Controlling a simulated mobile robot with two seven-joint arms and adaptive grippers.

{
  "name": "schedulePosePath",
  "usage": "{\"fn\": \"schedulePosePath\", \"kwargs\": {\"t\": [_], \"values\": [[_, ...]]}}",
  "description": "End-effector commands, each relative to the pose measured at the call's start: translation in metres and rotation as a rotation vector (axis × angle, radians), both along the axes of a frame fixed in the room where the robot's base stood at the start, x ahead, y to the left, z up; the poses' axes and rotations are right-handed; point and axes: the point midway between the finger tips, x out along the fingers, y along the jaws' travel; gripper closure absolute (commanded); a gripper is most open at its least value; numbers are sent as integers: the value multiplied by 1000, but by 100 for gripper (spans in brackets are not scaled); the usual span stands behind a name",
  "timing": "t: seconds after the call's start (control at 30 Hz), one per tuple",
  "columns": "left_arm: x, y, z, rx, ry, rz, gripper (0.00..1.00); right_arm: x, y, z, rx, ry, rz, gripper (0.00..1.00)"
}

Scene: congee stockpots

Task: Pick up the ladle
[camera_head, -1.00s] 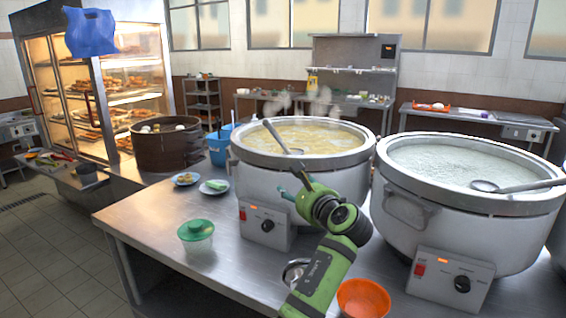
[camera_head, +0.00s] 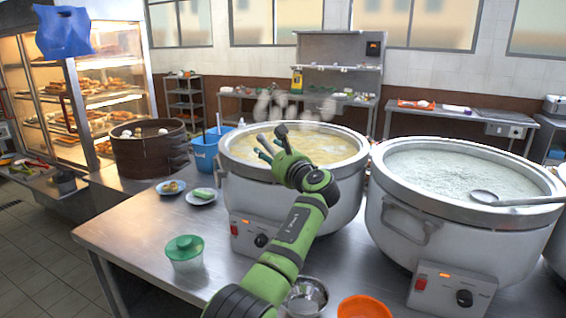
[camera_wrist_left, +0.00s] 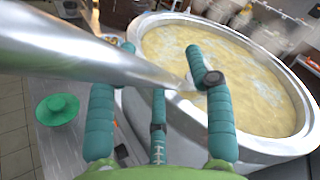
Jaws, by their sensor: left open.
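The ladle (camera_wrist_left: 110,62) shows in the left wrist view as a shiny metal handle, large and close, running from the upper left down toward the pale congee in the left stockpot (camera_wrist_left: 150,110). Its bowl end is not clear there. In the head view the ladle is hidden behind my left gripper (camera_head: 269,143), which is over the near left rim of the left stockpot (camera_head: 240,185). In the wrist view my left gripper (camera_wrist_left: 165,62) is open, its teal fingers on both sides of the handle, which crosses over the left finger. Contact cannot be told.
A second ladle (camera_head: 486,196) lies in the right stockpot (camera_head: 400,225). A green-lidded jar (camera_head: 185,250), two small plates, a blue bucket (camera_head: 205,152) and a steamer (camera_head: 150,155) stand left. A metal bowl (camera_head: 306,296) and orange bowl (camera_head: 364,308) are in front.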

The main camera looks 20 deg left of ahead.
Motion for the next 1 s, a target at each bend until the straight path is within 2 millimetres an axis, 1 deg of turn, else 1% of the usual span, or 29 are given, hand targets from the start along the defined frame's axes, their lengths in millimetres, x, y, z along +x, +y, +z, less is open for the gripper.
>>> {"fn": "schedulePosePath", "kwargs": {"t": [0.03, 0.13, 0.17, 0.2, 0.27, 0.3, 0.6, 0.77, 0.87, 1.0], "values": [[0, 0, 0, 0, 0, 0, 47, 6, 4, 0, 6, -11, 1, 60], [0, 0, 0, 0, 0, 0, 47, 10, 6, 0, 8, -18, 3, 60], [0, 0, 0, 0, 0, 0, 55, 9, 5, 0, 7, -17, 3, 60], [0, 0, 0, 0, 0, 0, 71, 9, 5, 0, 7, -15, 3, 60], [0, 0, 0, 0, 0, 0, 95, 7, 4, 0, 6, -13, 3, 60], [0, 0, 0, 0, 0, 0, 100, 6, 3, 0, 4, -10, 3, 60], [0, 0, 1, 2, -3, 0, 100, -5, -4, -1, -7, 9, 6, 60], [0, 0, 2, 1, -3, 0, 100, -5, -5, -1, -8, 10, 6, 60], [0, 0, 7, 1, -5, 0, 100, -5, -5, -3, -8, 9, 5, 60], [0, 0, 23, 0, -7, -1, 100, -5, -5, -9, -8, 9, 5, 60]]}}
